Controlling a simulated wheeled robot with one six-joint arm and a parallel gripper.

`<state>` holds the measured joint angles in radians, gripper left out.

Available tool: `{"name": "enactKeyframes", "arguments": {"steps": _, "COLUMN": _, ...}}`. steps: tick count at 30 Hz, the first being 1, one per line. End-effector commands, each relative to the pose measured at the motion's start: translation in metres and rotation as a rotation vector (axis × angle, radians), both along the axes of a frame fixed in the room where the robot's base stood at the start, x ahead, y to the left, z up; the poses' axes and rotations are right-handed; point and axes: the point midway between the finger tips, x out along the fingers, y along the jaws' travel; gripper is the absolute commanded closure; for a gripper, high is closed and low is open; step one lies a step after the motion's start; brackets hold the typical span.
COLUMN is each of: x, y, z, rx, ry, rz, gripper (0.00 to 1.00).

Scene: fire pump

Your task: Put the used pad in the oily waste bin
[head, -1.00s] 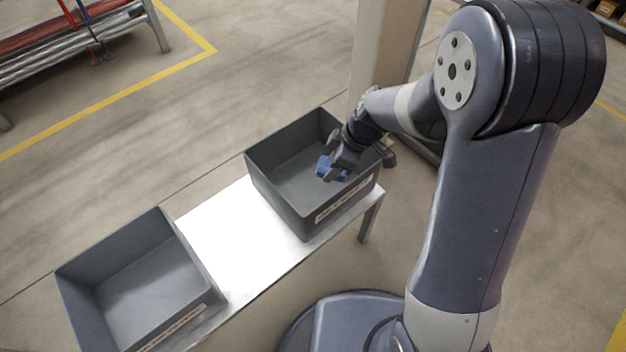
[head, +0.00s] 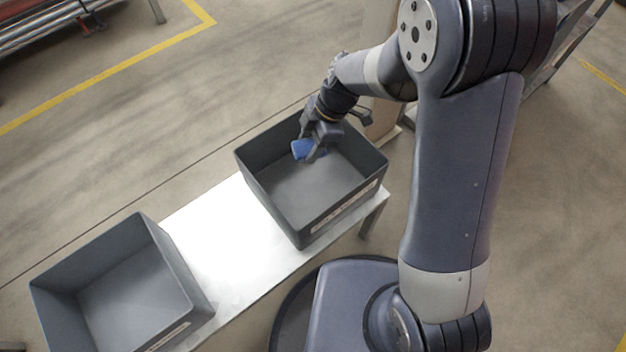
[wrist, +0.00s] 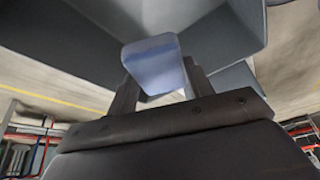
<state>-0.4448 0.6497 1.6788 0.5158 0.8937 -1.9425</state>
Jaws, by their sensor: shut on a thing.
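A blue pad (head: 304,150) is between the fingers of my gripper (head: 310,152), which is shut on it. In the wrist view the pad (wrist: 154,64) shows pale blue between the two dark fingers. In the head view pad and gripper are over the far part of a grey bin (head: 347,208) on the right end of a white bench. Whether the pad touches the bin wall or floor cannot be told. A second grey bin (head: 178,262) stands at the left end. Both bins look empty and have front labels too small to read.
The white bench top (head: 222,232) is bare between the two bins. A beige post (head: 384,118) stands just behind the right bin. The floor behind the bench is open.

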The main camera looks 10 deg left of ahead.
Motion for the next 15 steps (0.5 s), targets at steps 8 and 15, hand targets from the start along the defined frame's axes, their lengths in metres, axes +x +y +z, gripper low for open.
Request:
{"name": "enactKeyframes", "arguments": {"steps": 8, "x": -0.001, "y": 0.000, "z": -0.072, "rx": -0.002, "ry": 0.003, "rz": -0.001, "gripper": 0.76}}
{"name": "enactKeyframes", "arguments": {"steps": 15, "x": 0.000, "y": 0.000, "z": -0.101, "rx": -0.001, "ry": 0.001, "rz": -0.001, "gripper": 0.76}}
